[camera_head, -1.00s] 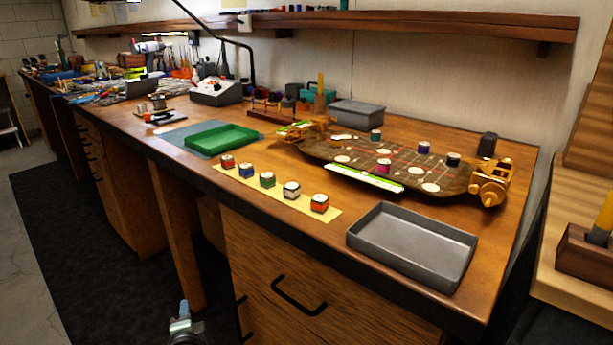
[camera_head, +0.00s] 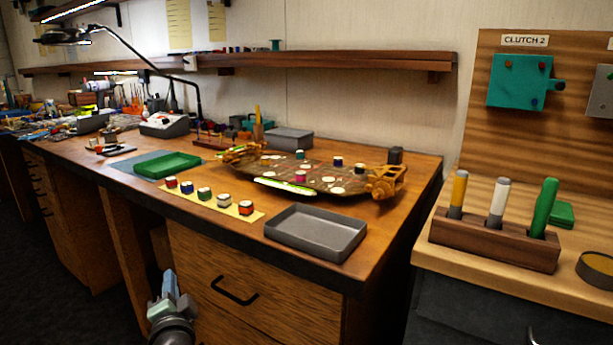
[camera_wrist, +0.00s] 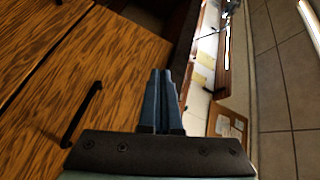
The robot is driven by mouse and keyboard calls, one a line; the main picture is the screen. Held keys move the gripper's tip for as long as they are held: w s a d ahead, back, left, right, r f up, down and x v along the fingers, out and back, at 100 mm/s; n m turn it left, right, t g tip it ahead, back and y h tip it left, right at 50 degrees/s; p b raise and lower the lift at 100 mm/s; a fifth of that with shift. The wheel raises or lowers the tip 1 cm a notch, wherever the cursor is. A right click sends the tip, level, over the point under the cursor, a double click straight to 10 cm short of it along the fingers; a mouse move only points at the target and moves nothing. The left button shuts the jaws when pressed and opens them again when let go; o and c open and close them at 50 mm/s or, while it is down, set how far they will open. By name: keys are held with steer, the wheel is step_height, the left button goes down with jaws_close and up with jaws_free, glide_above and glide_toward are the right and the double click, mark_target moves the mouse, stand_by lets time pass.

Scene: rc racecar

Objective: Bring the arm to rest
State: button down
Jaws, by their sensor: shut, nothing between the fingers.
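My gripper (camera_head: 170,283) is low in the head view, in front of the workbench's drawers and below its top. In the wrist view my gripper (camera_wrist: 160,75) has its two grey-blue fingers together, with nothing between them. The wrist view is turned on its side. It shows the wooden drawer fronts (camera_wrist: 120,60) with a dark handle (camera_wrist: 82,115) to the left of the fingers. I cannot tell how far the fingers are from the wood.
The workbench (camera_head: 390,180) holds a racecar chassis (camera_head: 325,180), a grey tray (camera_head: 315,232), a green tray (camera_head: 167,165) and a yellow strip (camera_head: 220,202) with several small coloured pieces. A second bench (camera_head: 430,255) at right bears a wooden block (camera_head: 490,243) with three upright markers.

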steer(key=s+d+r+n+t+h, duration=0.1)
steer(key=s+d+r+n+t, duration=0.1)
steer(key=d+r, duration=0.5)
steer(key=s+d+r+n+t+h, duration=0.15)
steer(key=d+r, duration=0.25)
steer(key=r, duration=0.7)
steer(key=s+d+r+n+t, duration=0.25)
steer(key=d+r, duration=0.25)
steer(key=r, duration=0.4)
steer(key=s+d+r+n+t+h, duration=0.1)
steer(key=s+d+r+t+h, duration=0.3)
steer(key=s+r, duration=0.55)
steer(key=s+d+r+n+t+h, duration=0.1)
steer(key=s+d+r+n, duration=0.1)
steer(key=s+d+r, duration=0.8)
steer(key=s+a+r+p, duration=0.1)
steer(key=r+p, duration=1.1)
steer(key=p, duration=0.2)
steer(key=a+r+p, duration=0.2)
steer(key=r+p, duration=1.1)
steer(key=p, duration=0.2)
steer(key=shift+s+a, duration=0.3)
steer(key=shift+s, duration=0.1)
